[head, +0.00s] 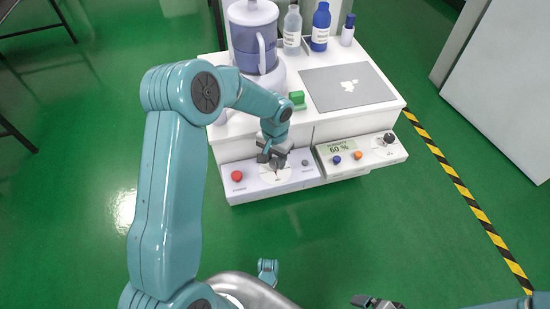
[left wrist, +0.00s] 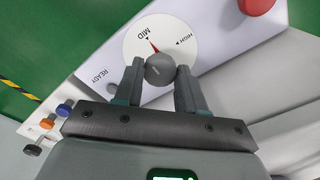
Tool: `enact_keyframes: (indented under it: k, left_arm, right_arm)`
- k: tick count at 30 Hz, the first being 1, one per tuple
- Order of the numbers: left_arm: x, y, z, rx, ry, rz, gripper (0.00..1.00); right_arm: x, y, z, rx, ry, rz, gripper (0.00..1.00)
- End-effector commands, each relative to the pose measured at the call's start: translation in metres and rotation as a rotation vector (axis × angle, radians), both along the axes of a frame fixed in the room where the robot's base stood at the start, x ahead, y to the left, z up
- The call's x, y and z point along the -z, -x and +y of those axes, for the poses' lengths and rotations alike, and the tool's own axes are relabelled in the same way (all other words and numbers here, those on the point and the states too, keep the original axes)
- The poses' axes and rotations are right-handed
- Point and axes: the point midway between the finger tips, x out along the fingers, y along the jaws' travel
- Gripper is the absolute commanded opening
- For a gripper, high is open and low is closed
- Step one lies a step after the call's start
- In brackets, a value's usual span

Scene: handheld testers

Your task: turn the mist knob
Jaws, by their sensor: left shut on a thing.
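The mist knob (left wrist: 160,70) is a round dark grey knob on a white dial plate (left wrist: 134,42) with MID and HIGH marks. A red pointer on the plate lies beside the MID mark in the left wrist view. The dial plate sits on a white front panel (head: 258,180), between a red button (head: 237,176) and a small grey part (head: 305,162). My left gripper (left wrist: 161,76) is shut on the knob, one finger on each side; it also shows over the dial in the head view (head: 275,160). My right gripper (head: 377,302) is partly in view at the bottom edge, its jaws unclear.
A second panel (head: 349,170) to the right shows HUMIDITY 60 % and has blue, orange and black knobs. Behind are a lidded humidifier tank (head: 245,45), bottles (head: 320,27), a green block (head: 297,99) and a grey mat (head: 322,95). Green floor in front is open.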

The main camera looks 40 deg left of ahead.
Motion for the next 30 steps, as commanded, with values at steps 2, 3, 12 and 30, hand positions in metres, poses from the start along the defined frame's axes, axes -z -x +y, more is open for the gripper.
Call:
enact_keyframes:
  k: [2, 3, 12, 30]
  left_arm:
    - [0.000, 0.000, 0.000, -0.011, 0.000, -0.001, 0.09]
    - [0.000, 0.000, 0.000, -0.015, 0.000, -0.001, 0.09]
    - [0.000, 0.000, 0.000, -0.019, 0.000, -0.001, 0.09]
    - [-0.012, -0.001, 0.000, -0.018, 0.000, -0.003, 0.65]
  right_arm:
    - [0.000, 0.000, 0.000, 0.001, 0.000, 0.000, 0.98]
    - [0.000, 0.000, 0.000, 0.001, 0.000, 0.000, 0.98]
    - [0.000, 0.000, 0.000, 0.000, 0.000, 0.000, 0.98]
    - [-0.005, 0.001, 0.001, -0.003, 0.000, 0.001, 0.98]
